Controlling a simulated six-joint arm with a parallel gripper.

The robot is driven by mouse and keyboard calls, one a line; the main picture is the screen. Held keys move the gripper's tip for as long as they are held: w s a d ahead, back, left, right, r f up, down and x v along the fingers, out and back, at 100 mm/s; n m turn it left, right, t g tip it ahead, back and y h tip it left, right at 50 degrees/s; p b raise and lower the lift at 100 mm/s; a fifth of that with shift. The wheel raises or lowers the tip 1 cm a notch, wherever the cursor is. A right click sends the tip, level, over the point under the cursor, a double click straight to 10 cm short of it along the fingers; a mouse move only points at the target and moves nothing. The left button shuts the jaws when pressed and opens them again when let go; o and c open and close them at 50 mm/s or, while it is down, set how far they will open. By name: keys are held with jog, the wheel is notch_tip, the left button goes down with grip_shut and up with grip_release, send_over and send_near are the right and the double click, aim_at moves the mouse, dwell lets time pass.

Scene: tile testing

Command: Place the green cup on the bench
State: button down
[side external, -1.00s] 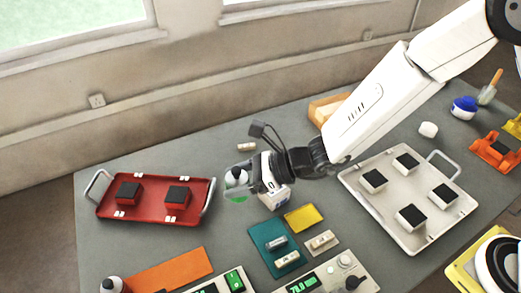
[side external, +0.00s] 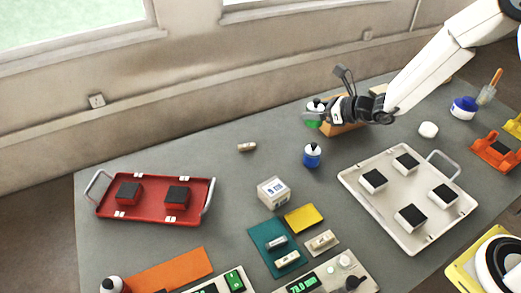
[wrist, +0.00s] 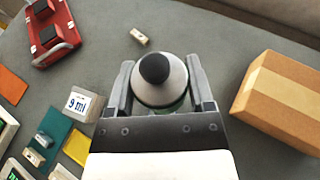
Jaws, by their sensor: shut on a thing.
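The green cup (side external: 313,124) has a pale grey top and a black knob. My gripper (side external: 322,115) is shut on it and holds it above the back of the grey bench (side external: 225,155), in front of a cardboard box. In the wrist view the cup's grey shoulder and black knob (wrist: 155,72) sit upright between the two fingers of my gripper (wrist: 160,88). Most of its green body is hidden there. The side view suggests the cup is clear of the bench, but the exact gap cannot be told.
The cardboard box (wrist: 282,100) is close on the right. A blue cup (side external: 312,156) stands nearer the camera. A white box (side external: 273,192), red tray (side external: 150,212) and pale tray (side external: 355,190) lie around. The bench's back middle is mostly clear, with a small tan piece (side external: 247,147).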

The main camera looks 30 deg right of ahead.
jog(key=shift+d, duration=0.35)
jog(key=w+f, duration=0.2)
jog(key=w, duration=0.2)
jog(key=w+f, duration=0.3)
jog(key=w, duration=0.1)
jog(key=w+a+f, duration=0.1)
jog(key=w+f, duration=0.2)
jog(key=w, duration=0.1)
jog(key=shift+w, duration=0.25)
jog(key=shift+w+f, duration=0.55)
jog(key=shift+f, duration=0.1)
jog(key=shift+w+f, duration=0.15)
jog(key=shift+f, duration=0.1)
jog(key=shift+w+f, duration=0.1)
jog(key=shift+f, duration=1.45)
jog(key=shift+f, duration=0.2)
